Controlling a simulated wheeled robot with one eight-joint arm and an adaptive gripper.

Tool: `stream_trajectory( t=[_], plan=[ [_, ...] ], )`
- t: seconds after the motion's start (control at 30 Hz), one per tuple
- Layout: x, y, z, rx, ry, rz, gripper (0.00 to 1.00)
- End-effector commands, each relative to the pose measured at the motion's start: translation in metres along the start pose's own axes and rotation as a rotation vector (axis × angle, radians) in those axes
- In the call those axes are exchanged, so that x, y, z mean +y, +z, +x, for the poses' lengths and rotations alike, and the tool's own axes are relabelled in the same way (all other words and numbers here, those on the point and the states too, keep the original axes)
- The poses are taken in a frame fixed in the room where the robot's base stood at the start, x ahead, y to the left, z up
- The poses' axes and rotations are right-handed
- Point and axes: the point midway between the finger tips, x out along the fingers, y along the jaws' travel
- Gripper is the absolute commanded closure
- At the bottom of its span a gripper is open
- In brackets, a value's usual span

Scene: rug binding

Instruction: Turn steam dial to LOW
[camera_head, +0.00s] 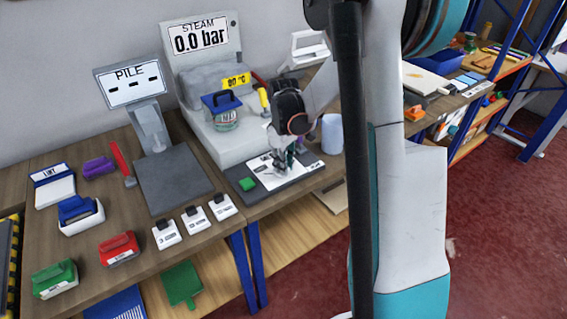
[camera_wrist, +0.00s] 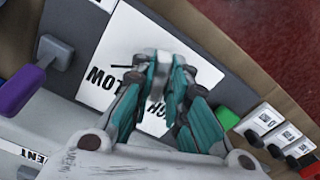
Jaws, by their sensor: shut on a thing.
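The steam control panel is a white plate (camera_head: 262,172) on the front of the steam station. It also shows in the wrist view (camera_wrist: 140,30), with the printed word LOW to the left of my fingers and part of another word, ending in GH, between them. My gripper (camera_head: 282,166) points down onto this plate. In the wrist view my gripper's teal fingers (camera_wrist: 158,68) are closed in over the plate, on the steam dial. The dial is mostly hidden by the fingers, so I cannot tell its exact pointing. The display (camera_head: 199,40) above reads STEAM 0.0 bar.
A green button (camera_head: 246,183) sits at the plate's left. A glass jar with a blue lid (camera_head: 222,110) stands behind it. Three small white switches (camera_head: 195,220) and red, green and blue-handled blocks lie on the left table. A white cylinder (camera_head: 332,134) stands right of my gripper.

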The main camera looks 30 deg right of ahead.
Motion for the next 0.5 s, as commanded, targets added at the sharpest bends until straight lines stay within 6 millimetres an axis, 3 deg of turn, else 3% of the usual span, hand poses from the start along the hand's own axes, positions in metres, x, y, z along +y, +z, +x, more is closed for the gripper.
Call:
stream_trajectory(
  t=[0.5],
  plan=[
    [-0.0025, -0.0009, -0.0002, 0.001, 0.000, 0.488, 1.00]
  ],
)
